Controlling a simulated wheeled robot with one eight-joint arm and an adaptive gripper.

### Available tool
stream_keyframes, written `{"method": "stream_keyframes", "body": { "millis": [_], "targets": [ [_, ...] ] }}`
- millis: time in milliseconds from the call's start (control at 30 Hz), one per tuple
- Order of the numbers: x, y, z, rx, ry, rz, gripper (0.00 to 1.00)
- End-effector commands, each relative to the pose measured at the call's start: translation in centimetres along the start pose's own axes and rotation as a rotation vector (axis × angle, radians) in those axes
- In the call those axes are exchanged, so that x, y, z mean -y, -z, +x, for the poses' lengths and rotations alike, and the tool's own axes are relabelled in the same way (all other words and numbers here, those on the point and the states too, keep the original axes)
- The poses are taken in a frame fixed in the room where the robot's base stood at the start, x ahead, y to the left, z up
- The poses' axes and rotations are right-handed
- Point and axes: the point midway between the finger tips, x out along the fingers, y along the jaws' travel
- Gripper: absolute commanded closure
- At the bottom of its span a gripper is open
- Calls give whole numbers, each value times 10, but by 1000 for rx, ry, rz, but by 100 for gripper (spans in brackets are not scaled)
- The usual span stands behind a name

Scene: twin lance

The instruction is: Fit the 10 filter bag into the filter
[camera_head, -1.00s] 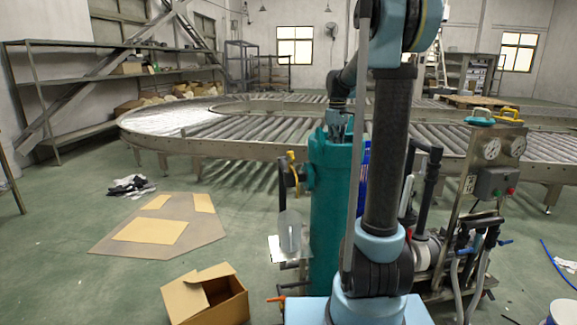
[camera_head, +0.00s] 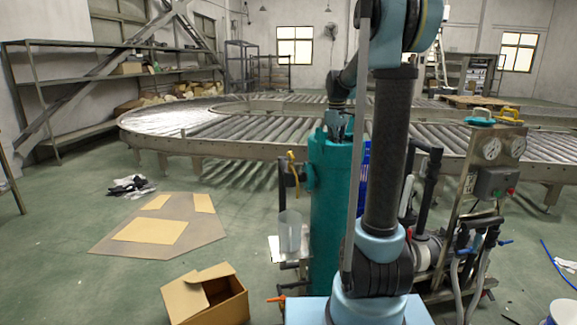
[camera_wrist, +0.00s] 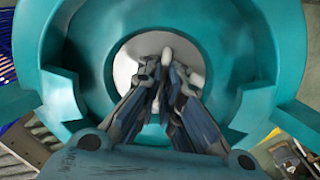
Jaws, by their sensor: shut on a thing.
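The teal filter housing (camera_head: 328,215) stands upright in the middle of the head view, partly hidden by my arm. Its open round mouth and teal rim (camera_wrist: 255,60) fill the wrist view. My gripper (camera_head: 336,125) is at the top of the housing. In the wrist view its fingers (camera_wrist: 162,62) point down into the mouth, closed together at the tips. A small pale piece shows at the fingertips, and I take it for part of the filter bag (camera_wrist: 194,64). A whitish round surface lies beyond the fingers inside the bore; I cannot tell how deep it sits.
A pale translucent cylinder (camera_head: 290,231) stands on a small shelf left of the housing. A yellow-handled valve (camera_head: 292,168) sticks out above it. A gauge panel (camera_head: 492,160) and hoses are at right. An open cardboard box (camera_head: 205,298) lies on the floor at front left.

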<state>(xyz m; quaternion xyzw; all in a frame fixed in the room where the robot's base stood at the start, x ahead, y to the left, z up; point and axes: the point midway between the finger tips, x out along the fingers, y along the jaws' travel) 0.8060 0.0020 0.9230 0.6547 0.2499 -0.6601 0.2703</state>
Motion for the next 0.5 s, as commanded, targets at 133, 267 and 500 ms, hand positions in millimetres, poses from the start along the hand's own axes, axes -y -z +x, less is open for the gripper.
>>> {"method": "stream_keyframes", "body": {
  "millis": [133, 267, 500],
  "targets": [
    [0, 0, 4, 0, 0, 0, 100],
    [0, 0, 7, 0, 0, 0, 100],
    [0, 0, 12, 0, 0, 0, 100]
  ]
}}
